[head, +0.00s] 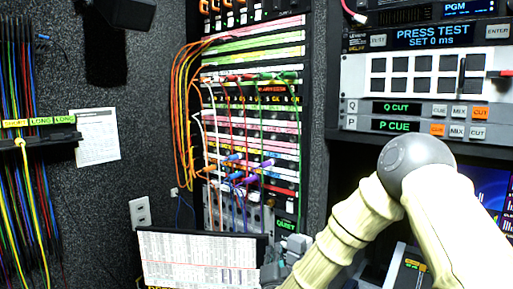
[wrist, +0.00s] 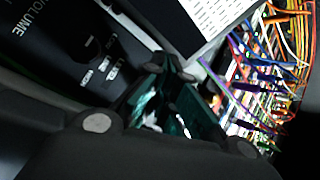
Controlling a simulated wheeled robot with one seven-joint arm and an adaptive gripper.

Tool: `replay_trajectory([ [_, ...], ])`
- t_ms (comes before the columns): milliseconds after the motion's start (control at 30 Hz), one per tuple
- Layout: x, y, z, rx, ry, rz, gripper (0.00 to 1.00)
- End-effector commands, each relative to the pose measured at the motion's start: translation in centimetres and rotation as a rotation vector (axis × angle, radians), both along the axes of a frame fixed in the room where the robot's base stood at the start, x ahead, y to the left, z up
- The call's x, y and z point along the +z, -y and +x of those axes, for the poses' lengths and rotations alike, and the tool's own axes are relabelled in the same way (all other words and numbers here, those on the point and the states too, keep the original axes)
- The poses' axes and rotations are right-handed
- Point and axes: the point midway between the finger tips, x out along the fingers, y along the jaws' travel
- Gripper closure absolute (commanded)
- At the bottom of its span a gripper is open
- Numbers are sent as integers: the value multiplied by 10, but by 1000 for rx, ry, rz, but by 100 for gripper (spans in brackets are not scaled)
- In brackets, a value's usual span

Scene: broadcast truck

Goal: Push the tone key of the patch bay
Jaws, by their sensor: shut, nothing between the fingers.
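The patch bay (head: 252,105) is a tall rack of coloured strips with many plugged cables, in the middle of the head view. Its cords and plugs also show at the right of the wrist view (wrist: 262,85). I cannot make out a key marked tone in either view. My gripper (head: 288,250) is low in front of the patch bay's lower right part, partly hidden by my arm. In the wrist view my gripper (wrist: 172,72) is shut and empty, with the patch cords beyond it to the right. I cannot tell whether it touches anything.
A printed sheet (head: 200,258) stands before the rack's foot, left of my gripper. Orange, white, red and green cords hang across the rack. A dark panel marked VOLUME (wrist: 60,45) is at the wrist view's left. A switcher panel (head: 425,85) is at the right.

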Motion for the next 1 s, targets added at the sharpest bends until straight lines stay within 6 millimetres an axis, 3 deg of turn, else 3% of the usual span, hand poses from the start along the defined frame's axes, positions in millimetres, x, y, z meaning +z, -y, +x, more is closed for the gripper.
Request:
replay_trajectory([
  [1000,1,10,9,-8,3,0,100],
])
